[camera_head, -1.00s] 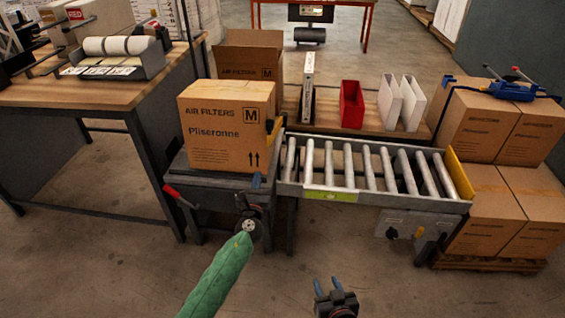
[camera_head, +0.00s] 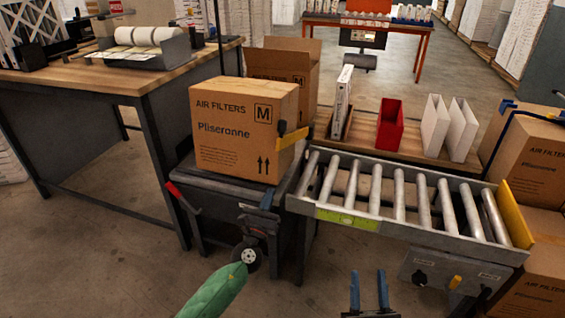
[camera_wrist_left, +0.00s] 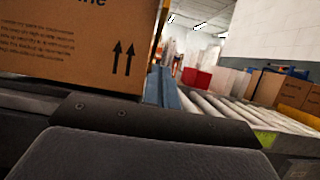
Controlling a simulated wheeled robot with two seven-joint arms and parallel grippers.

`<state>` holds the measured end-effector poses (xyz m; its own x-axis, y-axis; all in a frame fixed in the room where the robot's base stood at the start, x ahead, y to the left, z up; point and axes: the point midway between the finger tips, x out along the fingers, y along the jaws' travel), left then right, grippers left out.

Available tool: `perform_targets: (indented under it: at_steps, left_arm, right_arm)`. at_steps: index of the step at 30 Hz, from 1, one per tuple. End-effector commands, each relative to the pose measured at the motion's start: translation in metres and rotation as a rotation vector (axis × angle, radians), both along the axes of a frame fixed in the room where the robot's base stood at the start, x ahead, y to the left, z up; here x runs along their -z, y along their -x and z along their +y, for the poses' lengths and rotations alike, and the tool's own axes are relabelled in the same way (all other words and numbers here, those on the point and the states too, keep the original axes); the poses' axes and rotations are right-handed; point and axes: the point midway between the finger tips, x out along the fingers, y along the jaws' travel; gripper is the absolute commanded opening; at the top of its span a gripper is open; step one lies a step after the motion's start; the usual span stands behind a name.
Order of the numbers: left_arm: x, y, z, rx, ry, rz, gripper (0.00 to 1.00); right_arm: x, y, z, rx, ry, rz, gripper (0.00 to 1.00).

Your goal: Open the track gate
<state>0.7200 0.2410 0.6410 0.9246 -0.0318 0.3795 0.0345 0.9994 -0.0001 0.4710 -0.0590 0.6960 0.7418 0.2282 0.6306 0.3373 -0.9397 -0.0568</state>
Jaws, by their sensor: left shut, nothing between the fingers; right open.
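A yellow-orange bar (camera_head: 293,138) with a dark piece at its left end stands at the box's right side, by the roller track's near-left end; I take it for the track gate. The brown "AIR FILTERS" box (camera_head: 235,125) sits upright on a dark stand, left of the roller track (camera_head: 400,200). My left gripper (camera_head: 267,201) is shut and empty at the stand's front edge, below the box and apart from the bar. Its blue fingers (camera_wrist_left: 166,88) show beside the box in the left wrist view. My right gripper (camera_head: 368,291) is open and empty in front of the track.
A red-handled lever (camera_head: 182,197) sticks out at the stand's left. A yellow plate (camera_head: 516,214) closes the track's right end. A wooden bench (camera_head: 190,62) is at left. Boxes are stacked at right.

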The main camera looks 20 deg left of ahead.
Motion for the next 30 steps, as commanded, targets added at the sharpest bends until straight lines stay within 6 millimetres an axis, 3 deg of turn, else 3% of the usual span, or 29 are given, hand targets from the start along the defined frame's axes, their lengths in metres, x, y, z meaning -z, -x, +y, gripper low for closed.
perform_targets:
  at_steps: [23,30]
  left_arm:
    - [-0.037,-0.085,-0.003,-0.001,0.001,-0.001,0.0]
    - [-0.042,-0.088,-0.004,0.0,0.0,0.001,0.0]
  right_arm:
    - [0.132,-0.021,0.012,-0.026,0.104,0.425,0.41]
    - [0.174,-0.018,0.014,-0.036,0.134,0.554,0.41]
